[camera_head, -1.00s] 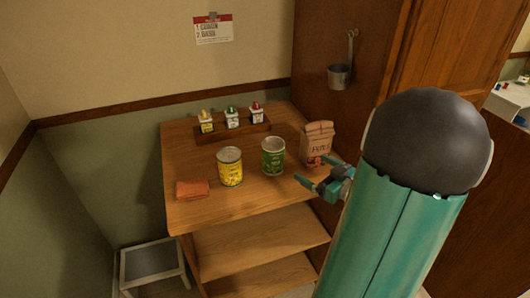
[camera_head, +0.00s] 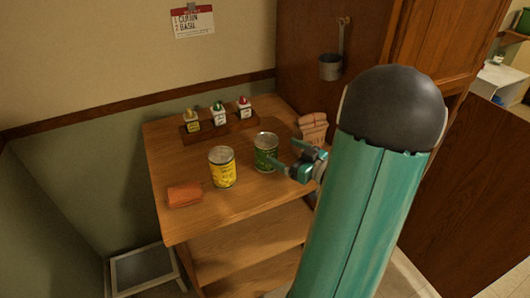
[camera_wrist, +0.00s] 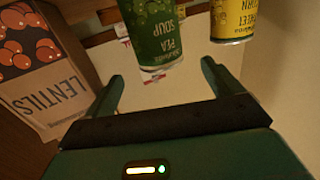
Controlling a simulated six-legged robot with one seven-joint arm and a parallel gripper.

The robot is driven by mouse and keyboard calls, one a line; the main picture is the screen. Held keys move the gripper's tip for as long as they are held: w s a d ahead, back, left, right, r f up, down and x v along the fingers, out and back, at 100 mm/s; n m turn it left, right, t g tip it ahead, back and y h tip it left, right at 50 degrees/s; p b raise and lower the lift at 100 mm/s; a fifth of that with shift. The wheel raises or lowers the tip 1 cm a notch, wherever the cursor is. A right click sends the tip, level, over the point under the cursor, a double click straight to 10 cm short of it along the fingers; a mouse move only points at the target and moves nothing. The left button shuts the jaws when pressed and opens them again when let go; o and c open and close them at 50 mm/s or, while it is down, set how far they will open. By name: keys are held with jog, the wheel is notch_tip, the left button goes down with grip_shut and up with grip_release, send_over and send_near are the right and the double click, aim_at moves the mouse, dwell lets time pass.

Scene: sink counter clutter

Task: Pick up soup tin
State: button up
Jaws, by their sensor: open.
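The soup tin is a green can (camera_head: 265,147) labelled pea soup, standing upright on the wooden counter. In the wrist view the soup tin (camera_wrist: 150,28) shows with its label inverted, just beyond and roughly between the fingertips. My gripper (camera_head: 283,155) is open and empty, close to the tin's right side in the head view. In the wrist view both fingers of my gripper (camera_wrist: 163,72) are spread apart. I cannot tell whether a finger touches the tin.
A yellow sweet corn tin (camera_head: 222,168) stands left of the soup tin. A lentils bag (camera_wrist: 42,75) is on the other side, partly behind my arm in the head view. An orange cloth (camera_head: 184,195) lies front left. A wooden rack (camera_head: 219,128) with bottles stands behind.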

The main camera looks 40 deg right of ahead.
aim_at(266, 142)
jog(key=w, duration=0.8)
jog(key=shift+a+f, duration=0.3)
jog(key=shift+a, duration=0.1)
jog(key=c, duration=1.2)
jog(key=shift+r, duration=0.1)
jog(key=shift+c, duration=1)
